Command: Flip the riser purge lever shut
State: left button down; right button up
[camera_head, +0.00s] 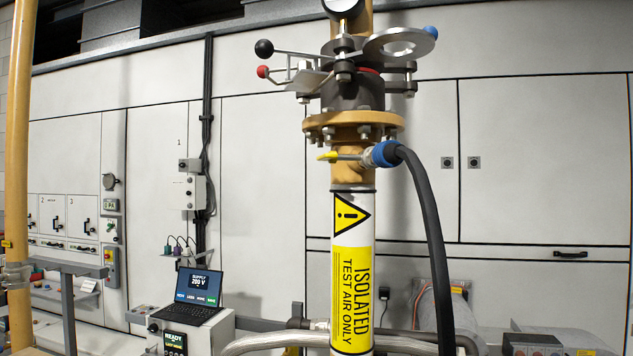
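The riser (353,217) is an upright yellow pipe with a white labelled sleeve in the middle of the view. Just under its yellow flange (353,122) sits a small side valve with a yellow-tipped lever (330,157), likely the purge lever. The lever lies roughly level and points left, across the front of the pipe. A blue coupling (384,154) joins a black hose (430,220) on the valve's right side. Neither of my grippers is in view, and nothing touches the lever.
Above the flange, a valve assembly carries black-knobbed (264,48), red-knobbed (263,72) and blue-knobbed (431,32) arms. The hose hangs down right of the riser. A laptop (197,291) stands at lower left, with a yellow post (19,170) farther left. Space left of the lever looks clear.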

aim_at(331, 156)
jog(key=i+j+z, duration=0.1)
jog(key=i+j, duration=0.35)
jog(key=j, duration=0.15)
jog(key=z, duration=1.45)
